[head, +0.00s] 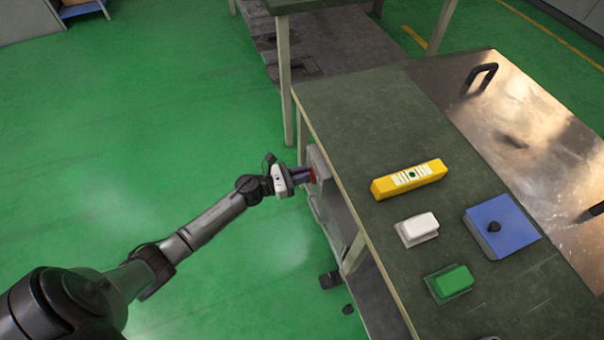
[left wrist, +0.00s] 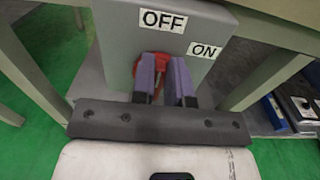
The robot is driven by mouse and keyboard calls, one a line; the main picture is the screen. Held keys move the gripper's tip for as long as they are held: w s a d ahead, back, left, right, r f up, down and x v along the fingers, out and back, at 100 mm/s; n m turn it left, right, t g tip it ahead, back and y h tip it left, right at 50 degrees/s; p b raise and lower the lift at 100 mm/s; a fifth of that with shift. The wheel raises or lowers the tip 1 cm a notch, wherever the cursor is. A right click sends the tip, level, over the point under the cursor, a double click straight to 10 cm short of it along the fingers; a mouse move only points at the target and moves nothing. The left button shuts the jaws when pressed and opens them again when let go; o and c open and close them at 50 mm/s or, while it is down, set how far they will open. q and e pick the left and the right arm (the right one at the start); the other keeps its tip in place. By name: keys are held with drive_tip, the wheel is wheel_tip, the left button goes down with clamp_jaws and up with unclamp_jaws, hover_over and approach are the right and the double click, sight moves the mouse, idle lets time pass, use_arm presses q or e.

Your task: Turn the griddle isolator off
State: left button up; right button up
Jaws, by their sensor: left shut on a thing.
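The griddle isolator is a grey box (left wrist: 120,30) on the side of the green-topped table, with an OFF label (left wrist: 163,20) at its top and an ON label (left wrist: 204,50) to the right. In the head view the box (head: 319,158) shows edge-on. My left gripper (left wrist: 165,80) is shut on the red switch handle (left wrist: 154,61), its purple fingers on either side. The fingers hide much of the handle, so its exact pointing is hard to tell. In the head view my left gripper (head: 305,175) reaches the box from the left. My right gripper is not in view.
On the table top (head: 350,110) lie a yellow block (head: 409,179), a white block (head: 417,229), a green block (head: 450,283) and a blue box with a black knob (head: 501,227). A metal griddle plate (head: 470,105) lies at right. The green floor (head: 150,130) left of the table is clear.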

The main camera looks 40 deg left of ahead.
use_arm(q)
clamp_jaws()
drive_tip(key=shift+w+a+f+n+p, duration=0.3)
drive_tip(key=shift+n+p, duration=0.6)
drive_tip(key=shift+n, duration=2.1)
drive_tip(key=shift+w+a+f+n+p, duration=0.1)
drive_tip(key=shift+a+f+n+p, duration=0.6)
drive_tip(key=shift+n, duration=2.3)
drive_tip(key=shift+w+a+f+n+p, duration=0.2)
drive_tip(key=shift+n+p, duration=0.85)
drive_tip(key=shift+n, duration=1.95)
drive_tip(key=shift+d+f, duration=0.1)
drive_tip(key=o, duration=0.7)
unclamp_jaws()
drive_tip(key=shift+s, duration=0.1)
